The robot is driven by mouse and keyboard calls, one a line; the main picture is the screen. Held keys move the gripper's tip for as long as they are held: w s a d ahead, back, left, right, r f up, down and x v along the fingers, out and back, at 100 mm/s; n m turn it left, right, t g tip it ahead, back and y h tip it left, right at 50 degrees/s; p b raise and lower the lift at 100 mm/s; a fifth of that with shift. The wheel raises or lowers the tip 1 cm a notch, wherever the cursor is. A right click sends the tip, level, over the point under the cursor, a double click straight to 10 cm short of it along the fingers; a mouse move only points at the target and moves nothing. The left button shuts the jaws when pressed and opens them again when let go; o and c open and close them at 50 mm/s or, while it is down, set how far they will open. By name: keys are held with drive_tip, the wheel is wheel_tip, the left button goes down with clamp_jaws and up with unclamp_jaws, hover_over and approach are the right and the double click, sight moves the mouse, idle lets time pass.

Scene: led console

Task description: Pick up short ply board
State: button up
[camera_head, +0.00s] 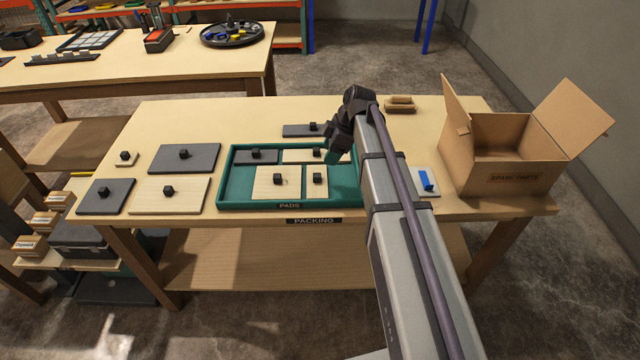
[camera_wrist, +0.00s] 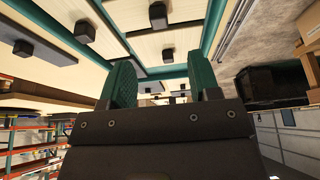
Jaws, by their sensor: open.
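A green tray (camera_head: 223,184) marked PADS stands on the packing table. In it lie a dark board (camera_head: 243,157) at back left, a pale ply board (camera_head: 294,157) at back right, a wide ply board (camera_head: 265,191) at front left and a narrower ply board (camera_head: 318,190) at front right. Each has a black knob. I cannot tell for sure which is the short ply board. My gripper (camera_head: 335,155) is over the tray's back right, partly hiding the back right board. In the wrist view my gripper (camera_wrist: 161,80) is open and empty, with green fingers apart.
Left of the tray are a large ply board (camera_head: 150,195), two dark boards (camera_head: 185,152) (camera_head: 95,198) and a small ply piece (camera_head: 122,164). Behind the tray is another dark board (camera_head: 295,131). An open cardboard box (camera_head: 515,178) stands at right, near a blue-topped item (camera_head: 426,180).

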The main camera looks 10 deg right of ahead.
drive_tip(key=b, duration=0.3)
hover_over(317, 175)
drive_tip(key=d, duration=0.2)
drive_tip(key=f, duration=0.4)
drive_tip(key=shift+s+f, duration=0.15)
drive_tip(key=shift+s, duration=0.1)
drive_tip(key=b+x, duration=0.5)
drive_tip(key=shift+d+f, duration=0.1)
drive_tip(key=shift+f, duration=0.1)
drive_tip(key=shift+r+p, duration=0.25)
drive_tip(key=shift+p, duration=0.05)
drive_tip(key=c, duration=1)
drive_tip(key=shift+r, duration=0.1)
drive_tip(key=shift+c, duration=0.2)
wheel_tip(317, 175, up, 10)
drive_tip(key=p, duration=1)
